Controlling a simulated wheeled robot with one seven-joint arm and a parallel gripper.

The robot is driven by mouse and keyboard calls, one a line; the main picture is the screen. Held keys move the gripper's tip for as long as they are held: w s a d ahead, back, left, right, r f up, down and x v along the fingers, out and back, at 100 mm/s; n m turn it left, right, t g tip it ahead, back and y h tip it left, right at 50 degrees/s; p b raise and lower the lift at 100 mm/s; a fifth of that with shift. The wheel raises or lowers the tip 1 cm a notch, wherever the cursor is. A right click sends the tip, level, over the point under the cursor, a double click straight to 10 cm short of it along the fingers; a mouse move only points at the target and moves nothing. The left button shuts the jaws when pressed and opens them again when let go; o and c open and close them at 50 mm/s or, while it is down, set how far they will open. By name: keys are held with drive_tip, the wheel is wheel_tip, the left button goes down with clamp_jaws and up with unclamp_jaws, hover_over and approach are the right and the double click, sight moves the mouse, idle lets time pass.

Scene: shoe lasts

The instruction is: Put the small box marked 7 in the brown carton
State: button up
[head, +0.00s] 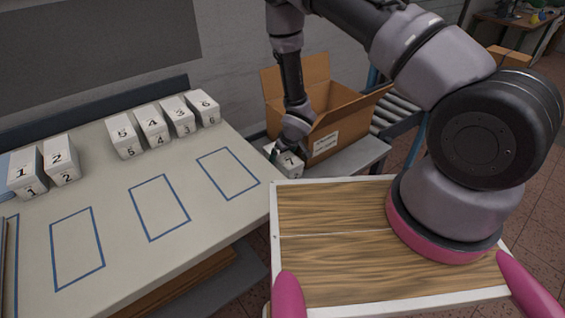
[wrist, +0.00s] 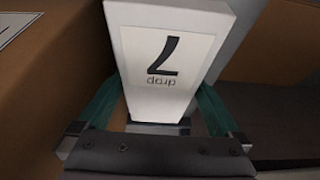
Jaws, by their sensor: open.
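The small white box marked 7 (head: 290,166) stands on the grey surface just in front of the brown carton. In the wrist view the box (wrist: 165,50) shows a 7 and a word under it, with my gripper's green fingers (wrist: 155,115) on either side of its lower part. My gripper (head: 280,152) reaches down over the box in the head view. It is open, and I cannot tell whether a finger touches the box. The brown carton (head: 345,115) stands behind and to the right with its flaps up; its inside is mostly hidden.
White boxes marked 1 (head: 25,170), 2 (head: 61,160), 5, 4, 3 and 6 (head: 203,107) stand on the pale table (head: 115,205) at left. Blue outlined rectangles on it are empty. A roller conveyor (head: 395,112) lies behind the carton.

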drive_tip(key=shift+w+a+f, duration=0.1)
drive_tip(key=shift+w+f, duration=0.15)
drive_tip(key=shift+f, duration=0.4)
drive_tip(key=c, duration=1.4)
